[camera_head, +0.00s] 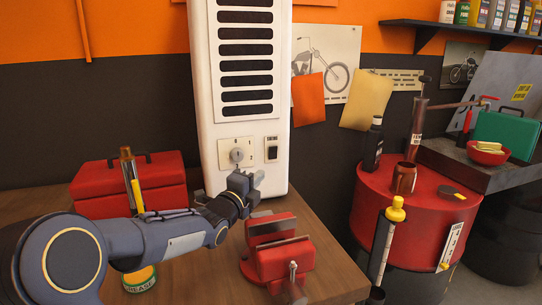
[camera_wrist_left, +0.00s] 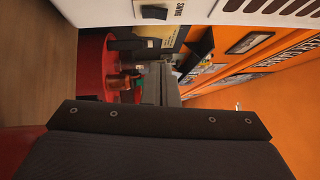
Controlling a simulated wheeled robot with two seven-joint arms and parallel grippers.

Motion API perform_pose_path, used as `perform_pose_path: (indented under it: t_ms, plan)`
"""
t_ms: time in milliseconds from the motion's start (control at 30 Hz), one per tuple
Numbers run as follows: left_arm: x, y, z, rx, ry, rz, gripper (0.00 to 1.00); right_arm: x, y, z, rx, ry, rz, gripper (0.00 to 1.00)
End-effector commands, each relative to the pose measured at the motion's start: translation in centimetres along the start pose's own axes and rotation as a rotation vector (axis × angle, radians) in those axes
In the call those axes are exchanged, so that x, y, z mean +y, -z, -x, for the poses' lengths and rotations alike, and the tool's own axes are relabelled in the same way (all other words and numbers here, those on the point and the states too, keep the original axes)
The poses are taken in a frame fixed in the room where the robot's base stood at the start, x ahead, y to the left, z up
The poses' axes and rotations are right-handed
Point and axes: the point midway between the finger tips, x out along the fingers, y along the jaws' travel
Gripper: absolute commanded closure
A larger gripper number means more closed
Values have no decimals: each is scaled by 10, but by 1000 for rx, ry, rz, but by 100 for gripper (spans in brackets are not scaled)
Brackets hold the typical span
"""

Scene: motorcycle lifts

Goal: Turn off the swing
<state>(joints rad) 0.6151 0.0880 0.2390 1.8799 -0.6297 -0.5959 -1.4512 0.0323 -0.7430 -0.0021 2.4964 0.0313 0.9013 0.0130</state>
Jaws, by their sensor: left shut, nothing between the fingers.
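A tall white appliance (camera_head: 203,90) with dark slatted vents stands on the wooden bench. Low on its front are a round knob (camera_head: 237,156) on a pale plate and, to the right, a black rocker switch (camera_head: 272,150) labelled SWING. The switch also shows at the top of the left wrist view (camera_wrist_left: 154,13), turned sideways. I cannot tell which way the rocker is tipped. My left gripper (camera_head: 257,179) is shut and empty, just below the knob and switch, apart from the switch. My right gripper is not in view.
A red vise (camera_head: 280,258) sits on the bench just right of my left gripper. A red toolbox (camera_head: 130,181) and a grease can (camera_head: 140,279) are by my left arm. A red drum (camera_head: 420,205) with bottles and tools stands to the right.

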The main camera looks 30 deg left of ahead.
Motion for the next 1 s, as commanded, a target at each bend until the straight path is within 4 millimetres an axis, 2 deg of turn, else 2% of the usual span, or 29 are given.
perform_pose_path:
  t_ms: [133,267,667,800,1000]
  plan:
    - [0,0,-6,1,-1,2,100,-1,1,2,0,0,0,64]
    - [-1,0,-23,1,-1,4,100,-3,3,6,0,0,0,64]
    - [-2,-2,-106,-1,-2,5,100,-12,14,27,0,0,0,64]
    - [-2,-19,-119,-3,-1,3,100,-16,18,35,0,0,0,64]
    - [0,-28,-128,-1,-2,1,100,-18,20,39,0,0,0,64]
